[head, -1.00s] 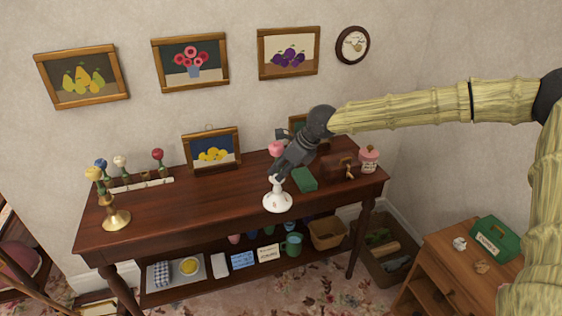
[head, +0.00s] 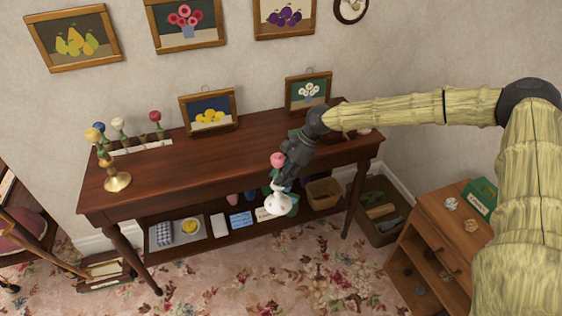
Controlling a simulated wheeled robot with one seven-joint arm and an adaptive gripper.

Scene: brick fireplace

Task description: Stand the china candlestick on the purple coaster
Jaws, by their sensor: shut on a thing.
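The white china candlestick (head: 278,204) has a round white base and a pink top (head: 277,159). My gripper (head: 281,182) is shut on its stem. The candlestick hangs roughly upright, in front of the table's front edge and off the tabletop, with the lower shelf behind it in the picture. I cannot make out a purple coaster in the head view.
The dark wooden table (head: 200,165) has a wide clear top. Small framed pictures (head: 208,112) stand at the back. A low wooden cabinet (head: 440,230) is at the right.

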